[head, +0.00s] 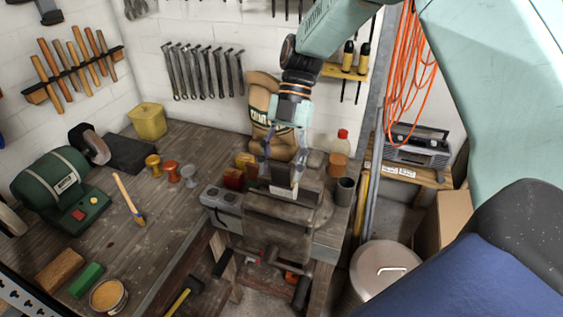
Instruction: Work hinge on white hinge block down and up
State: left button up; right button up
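A vise (280,225) stands at the corner of the wooden workbench. The white hinge block (283,189) is small and sits at the top of the vise jaws. A dark upright piece, perhaps the hinge leaf, shows just above it; its exact angle is hard to tell. My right gripper (282,166) comes down from above, over the vise and the hinge block. Its thin, see-through-looking fingers are spread apart on both sides of the dark piece. Contact with it cannot be made out. My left gripper is not in view.
A paper sack (263,105) stands behind the gripper. A red-capped bottle (341,141) and a dark cup (345,191) stand right of the vise. A green grinder (62,190) and brush (130,200) lie farther left; bench between is partly clear.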

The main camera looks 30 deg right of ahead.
jog(key=shift+o, duration=0.9)
jog(key=shift+w+d, duration=0.1)
jog(key=shift+w, duration=0.05)
jog(key=shift+r, duration=0.2)
jog(key=shift+d+r, duration=0.1)
jog(key=shift+r, duration=0.2)
jog(key=v, duration=1.1)
jog(key=shift+d, duration=0.15)
jog(key=shift+w, duration=0.15)
